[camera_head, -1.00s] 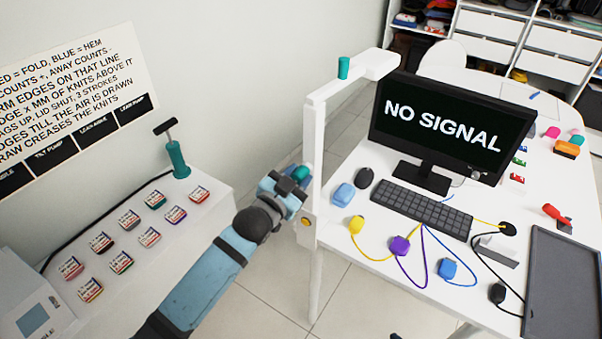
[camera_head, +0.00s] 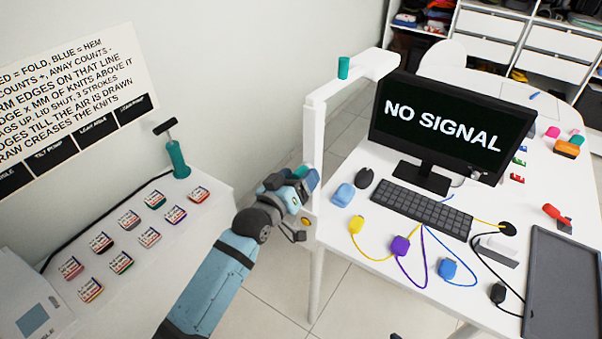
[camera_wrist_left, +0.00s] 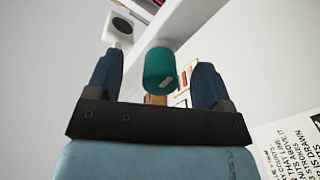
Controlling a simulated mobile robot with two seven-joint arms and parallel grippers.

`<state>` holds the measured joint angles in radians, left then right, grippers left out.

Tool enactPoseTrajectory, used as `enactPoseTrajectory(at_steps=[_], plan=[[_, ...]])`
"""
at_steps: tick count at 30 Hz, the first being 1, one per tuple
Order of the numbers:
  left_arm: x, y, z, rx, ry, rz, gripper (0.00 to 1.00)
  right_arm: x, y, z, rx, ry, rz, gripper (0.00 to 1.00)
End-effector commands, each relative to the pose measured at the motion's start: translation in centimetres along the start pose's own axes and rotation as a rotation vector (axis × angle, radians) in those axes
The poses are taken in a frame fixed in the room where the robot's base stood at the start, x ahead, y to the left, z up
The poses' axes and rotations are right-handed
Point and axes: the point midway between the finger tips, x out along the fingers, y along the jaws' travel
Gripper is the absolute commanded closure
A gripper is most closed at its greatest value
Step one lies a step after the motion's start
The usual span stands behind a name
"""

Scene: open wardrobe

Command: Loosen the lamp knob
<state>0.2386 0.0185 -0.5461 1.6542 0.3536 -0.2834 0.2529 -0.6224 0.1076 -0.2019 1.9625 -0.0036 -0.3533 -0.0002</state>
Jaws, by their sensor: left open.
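The white lamp stand (camera_head: 313,140) rises at the left edge of the desk, with a horizontal arm on top. A teal knob (camera_wrist_left: 160,70) shows between the two dark fingers of my left gripper (camera_wrist_left: 157,82) in the left wrist view. The fingers are open, with a gap on both sides of the knob. In the head view my left gripper (camera_head: 303,180) is beside the post and mostly hides this knob. Another teal cylinder (camera_head: 343,68) stands on top of the lamp arm.
The desk (camera_head: 350,225) right of the post holds a monitor (camera_head: 440,125), a keyboard (camera_head: 420,207) and several coloured pieces with cords. At left a white counter (camera_head: 190,235) bears several labelled blocks and a teal pump (camera_head: 178,158). Floor shows between counter and desk.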

Motion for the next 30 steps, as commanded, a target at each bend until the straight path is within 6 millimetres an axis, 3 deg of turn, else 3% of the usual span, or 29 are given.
enactPoseTrajectory(at_steps=[8, 30], plan=[[-0.3, 0.0, 0.0, 0.001, 0.000, 0.000, 0.26, 0.0, 0.0, 0.0, 0.000, 0.000, 0.000, 0.57], [-6.2, -0.1, 0.0, 0.002, 0.000, -0.001, 0.26, 0.0, 0.0, 0.0, 0.000, -0.001, 0.000, 0.57]])
